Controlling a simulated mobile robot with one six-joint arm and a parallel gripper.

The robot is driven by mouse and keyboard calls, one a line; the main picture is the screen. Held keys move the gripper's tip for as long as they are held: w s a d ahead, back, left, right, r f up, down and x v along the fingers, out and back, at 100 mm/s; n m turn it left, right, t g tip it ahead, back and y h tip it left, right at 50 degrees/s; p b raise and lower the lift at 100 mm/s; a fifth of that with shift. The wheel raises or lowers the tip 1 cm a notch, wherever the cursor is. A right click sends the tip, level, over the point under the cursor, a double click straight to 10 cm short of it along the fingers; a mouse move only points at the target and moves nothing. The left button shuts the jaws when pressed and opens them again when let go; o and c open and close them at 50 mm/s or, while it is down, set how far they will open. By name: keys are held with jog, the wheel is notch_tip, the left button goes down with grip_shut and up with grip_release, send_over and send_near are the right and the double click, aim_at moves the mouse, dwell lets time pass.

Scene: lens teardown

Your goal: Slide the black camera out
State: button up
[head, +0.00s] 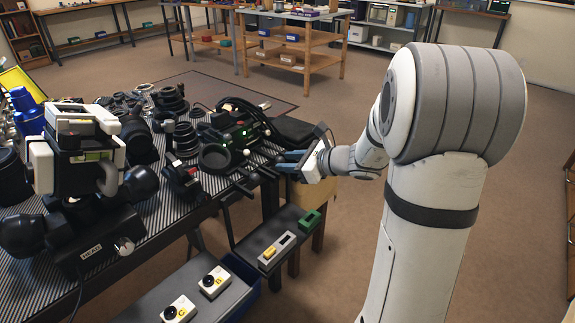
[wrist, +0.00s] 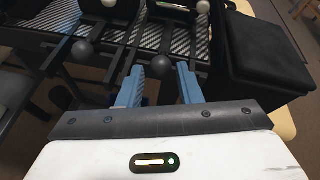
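My gripper (head: 288,158) has blue fingers and reaches in from the right to the right end of the striped workbench. In the wrist view my gripper (wrist: 160,72) is open, its fingers apart with clear space between them. A dark ball-ended rod (wrist: 160,66) shows between the fingertips; I cannot tell whether it lies below them or level with them. A dark camera-like body with green parts (head: 238,118) lies on the bench left of my gripper. I cannot tell for certain that it is the black camera.
Another ball-ended rod (wrist: 82,50) stands left of my fingers. A black padded box (wrist: 258,48) is close on their right. Lens parts (head: 185,138) crowd the bench. A grey tray (head: 240,292) below holds white units with black round fronts (head: 214,281). The right floor is open.

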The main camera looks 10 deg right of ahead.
jog(key=shift+w+a+f, duration=0.1)
jog(key=shift+w+a, duration=0.05)
jog(key=shift+w, duration=0.05)
grip_shut()
dwell(0.4)
